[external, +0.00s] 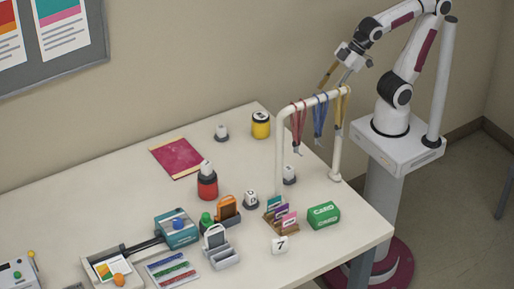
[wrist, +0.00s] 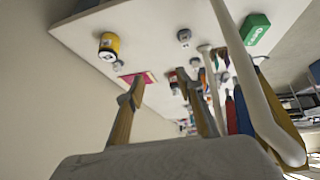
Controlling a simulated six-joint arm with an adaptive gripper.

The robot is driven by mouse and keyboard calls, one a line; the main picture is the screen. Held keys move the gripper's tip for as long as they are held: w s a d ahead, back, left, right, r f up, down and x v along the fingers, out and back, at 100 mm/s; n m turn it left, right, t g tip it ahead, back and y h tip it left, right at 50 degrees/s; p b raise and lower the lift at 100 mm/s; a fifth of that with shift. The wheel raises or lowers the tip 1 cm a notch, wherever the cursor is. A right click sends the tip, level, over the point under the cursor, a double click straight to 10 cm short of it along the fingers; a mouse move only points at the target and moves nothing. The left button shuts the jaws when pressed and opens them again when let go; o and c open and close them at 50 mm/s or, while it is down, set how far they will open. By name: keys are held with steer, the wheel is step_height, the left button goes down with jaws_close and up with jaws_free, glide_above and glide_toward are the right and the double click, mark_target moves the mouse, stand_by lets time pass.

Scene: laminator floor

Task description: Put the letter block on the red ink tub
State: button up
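The red ink tub (external: 207,189) stands upright with a dark lid near the middle of the table. A small white block-like piece (external: 206,168) sits on top of it; its marking is too small to read. Similar small white pieces on dark round bases stand behind it (external: 222,131), right of it (external: 250,197) and by the rack post (external: 289,175). A white block marked 7 (external: 279,246) lies near the front edge. I cannot tell which piece is the letter block. My gripper (external: 333,74) is open and empty, high above the lanyard rack; its spread fingers show in the wrist view (wrist: 160,92).
A white rack (external: 279,150) with hanging lanyards stands below my gripper. A yellow tub (external: 261,127), pink sheet (external: 176,157), green card box (external: 323,215), card holder (external: 275,222) and teal laminator (external: 177,230) share the table. The back left is clear.

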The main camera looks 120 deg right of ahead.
steer(key=s+a+f+g+y, duration=0.1)
steer(key=s+a, duration=0.3)
steer(key=s, duration=0.4)
steer(key=shift+s+a+f+n+y, duration=0.15)
steer(key=shift+f+n+y, duration=0.15)
steer(key=shift+f, duration=0.55)
